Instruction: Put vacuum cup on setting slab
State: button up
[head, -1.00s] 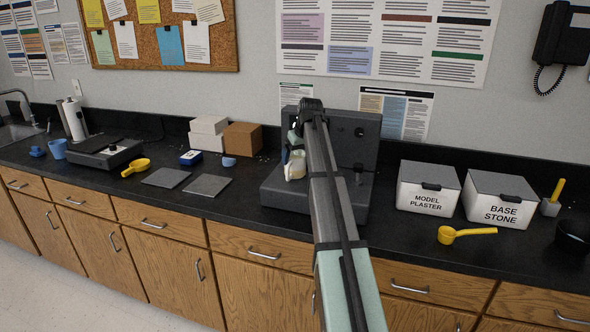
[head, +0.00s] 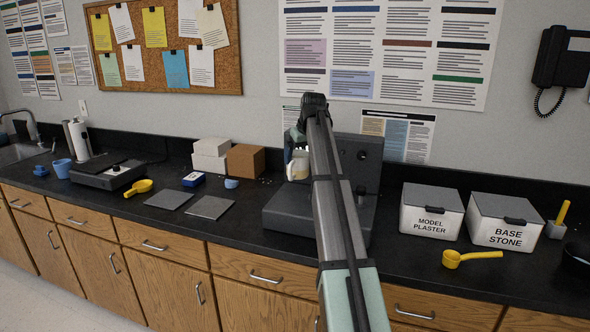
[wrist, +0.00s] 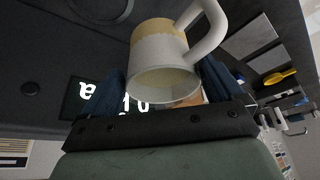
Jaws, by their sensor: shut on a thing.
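A cream and white cup with a handle, the vacuum cup (head: 298,168), is in my gripper (head: 296,146), in front of the dark grey mixing machine. The wrist view shows the cup (wrist: 160,50) between the two dark blue fingers of my gripper (wrist: 163,88), which is shut on it. Its handle points to the upper right there. Two flat grey slabs lie side by side on the counter, left of the machine: a left slab (head: 169,199) and a right slab (head: 209,207). Both look bare. I cannot tell which is the setting slab. My arm hides part of the machine.
The dark machine (head: 285,213) stands under the cup. White boxes (head: 211,154), a brown box (head: 246,160), a small blue cup (head: 231,183) and a yellow scoop (head: 140,187) are near the slabs. Plaster (head: 431,210) and stone (head: 505,221) bins stand right.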

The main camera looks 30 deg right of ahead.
jog(key=shift+w+a+r, duration=0.2)
jog(key=shift+a+r, duration=0.1)
jog(key=shift+r, duration=0.05)
jog(key=w+a+f+n, duration=0.15)
jog(key=w+a, duration=0.25)
jog(key=a, duration=0.4)
jog(key=w+a+f+n+y, duration=0.1)
jog(key=w+a+f, duration=0.25)
jog(key=a, duration=0.45)
jog(key=w+a+f+n, duration=0.1)
jog(key=w+a, duration=0.4)
jog(key=a, duration=0.3)
jog(key=w+a+f, duration=0.1)
jog(key=w+a, duration=0.2)
jog(key=w, duration=0.6)
jog(key=shift+n+y, duration=0.4)
jog(key=shift+n, duration=0.05)
jog(key=shift+s+a+f, duration=0.1)
jog(key=shift+s+f, duration=0.05)
jog(key=shift+f, duration=2.35)
jog(key=shift+s+a+f, duration=0.1)
jog(key=shift+f, duration=2.4)
jog(key=o, duration=1.5)
jog(key=shift+f, duration=0.15)
